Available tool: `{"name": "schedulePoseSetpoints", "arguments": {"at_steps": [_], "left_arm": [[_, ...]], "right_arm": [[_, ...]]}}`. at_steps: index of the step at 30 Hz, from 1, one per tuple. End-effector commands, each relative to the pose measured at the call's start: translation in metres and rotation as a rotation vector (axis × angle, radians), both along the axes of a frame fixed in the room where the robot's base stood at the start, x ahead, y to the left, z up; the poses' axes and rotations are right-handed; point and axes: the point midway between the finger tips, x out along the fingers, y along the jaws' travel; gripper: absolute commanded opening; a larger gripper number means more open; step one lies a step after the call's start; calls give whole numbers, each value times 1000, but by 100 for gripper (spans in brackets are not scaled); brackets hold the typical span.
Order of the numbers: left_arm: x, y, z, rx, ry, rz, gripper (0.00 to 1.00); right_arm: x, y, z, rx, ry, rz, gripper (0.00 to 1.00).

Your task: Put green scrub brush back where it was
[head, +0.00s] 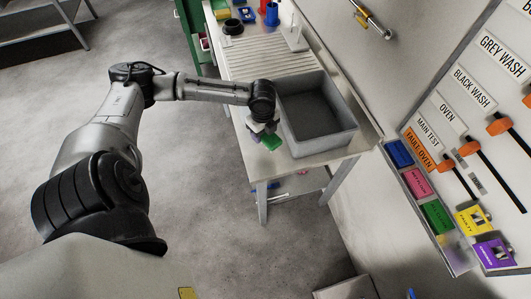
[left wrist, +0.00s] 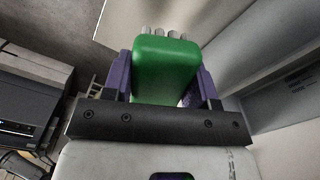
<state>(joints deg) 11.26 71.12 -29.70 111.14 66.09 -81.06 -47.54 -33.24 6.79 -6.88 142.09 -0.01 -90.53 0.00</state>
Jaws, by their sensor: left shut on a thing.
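The green scrub brush (left wrist: 165,68) fills the middle of the left wrist view, with pale bristle tips showing past its far end. My left gripper (left wrist: 163,85) is shut on it, one purple finger on each side. In the head view the brush (head: 270,143) shows as a small green block under my left gripper (head: 262,130), at the near left side of the grey basin. The gap between brush and table is hard to judge. My right gripper is not in view.
The grey basin (head: 348,133) is empty at the table's near end. Beyond it lie a ribbed drain area (head: 262,60), a black ring (head: 233,27), a blue cup (head: 272,14) and a white stand (head: 295,35). A wall panel with orange-handled switches (head: 499,126) stands at right.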

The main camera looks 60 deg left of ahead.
Motion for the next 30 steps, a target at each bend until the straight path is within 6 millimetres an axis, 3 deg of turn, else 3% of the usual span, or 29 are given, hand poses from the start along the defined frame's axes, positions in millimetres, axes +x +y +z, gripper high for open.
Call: {"name": "schedulePoseSetpoints", "arguments": {"at_steps": [5, 13, 26, 30], "left_arm": [[0, 0, -16, 0, 1, -28, 34], [0, -1, -57, -1, 1, -28, 34], [0, -1, -98, 0, 1, -28, 34], [0, 0, -100, 1, 0, -29, 34]], "right_arm": [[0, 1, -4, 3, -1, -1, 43], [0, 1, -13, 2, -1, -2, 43], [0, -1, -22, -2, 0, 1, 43], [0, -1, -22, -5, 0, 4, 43]]}}
